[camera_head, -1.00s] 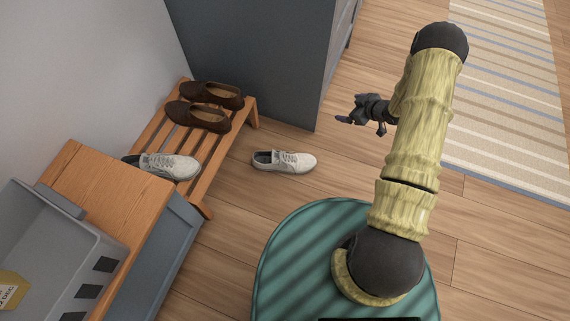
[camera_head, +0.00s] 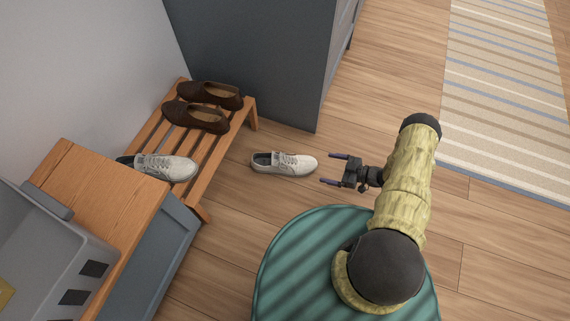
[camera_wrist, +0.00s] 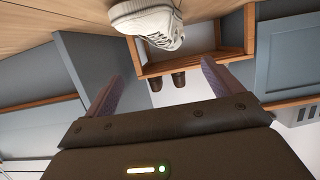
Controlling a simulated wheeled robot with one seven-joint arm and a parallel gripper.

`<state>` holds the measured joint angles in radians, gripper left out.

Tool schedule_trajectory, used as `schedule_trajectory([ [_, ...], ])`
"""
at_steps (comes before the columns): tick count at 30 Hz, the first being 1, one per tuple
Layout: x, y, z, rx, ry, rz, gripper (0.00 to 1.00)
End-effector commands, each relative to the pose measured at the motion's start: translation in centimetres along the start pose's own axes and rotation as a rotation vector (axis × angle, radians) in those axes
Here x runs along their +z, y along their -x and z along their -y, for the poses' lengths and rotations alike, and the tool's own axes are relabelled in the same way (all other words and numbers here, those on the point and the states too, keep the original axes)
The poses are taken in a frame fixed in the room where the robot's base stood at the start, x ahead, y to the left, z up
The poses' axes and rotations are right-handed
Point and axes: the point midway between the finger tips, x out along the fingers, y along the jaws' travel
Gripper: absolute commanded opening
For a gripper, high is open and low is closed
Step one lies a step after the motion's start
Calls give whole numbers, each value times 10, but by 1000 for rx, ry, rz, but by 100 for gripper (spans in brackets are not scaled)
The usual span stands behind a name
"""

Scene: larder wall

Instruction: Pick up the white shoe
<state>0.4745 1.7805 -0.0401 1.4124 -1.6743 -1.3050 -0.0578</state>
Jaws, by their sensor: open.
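A white shoe (camera_head: 284,163) lies on the wooden floor to the right of the shoe rack, its toe pointing right. It also shows at the top of the wrist view (camera_wrist: 148,22), partly cut off by the frame edge. A second white shoe (camera_head: 166,167) rests on the near end of the wooden rack (camera_head: 203,187). My gripper (camera_head: 334,169) is open and empty, just right of the floor shoe's toe and apart from it. Its fingers point left toward the shoe. In the wrist view the two fingers (camera_wrist: 161,85) stand wide apart with nothing between them.
A pair of brown shoes (camera_head: 203,115) sits on the far end of the rack. A dark grey cabinet (camera_head: 270,60) stands behind. A wooden-topped bench (camera_head: 97,190) with a grey crate (camera_head: 62,255) is at the left. A striped rug (camera_head: 505,110) lies right; the floor between is clear.

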Motion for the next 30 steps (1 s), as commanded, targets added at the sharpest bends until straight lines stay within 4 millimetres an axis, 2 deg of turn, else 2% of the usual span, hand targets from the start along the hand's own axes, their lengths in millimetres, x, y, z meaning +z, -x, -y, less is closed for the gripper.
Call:
schedule_trajectory([
  [5, 2, -19, 0, -2, 1, -1, 91],
  [21, 3, -112, 0, -1, 1, 0, 91],
  [25, 1, -122, 0, 1, 0, 1, 91],
  [30, 0, -122, 0, 1, 0, 1, 91],
])
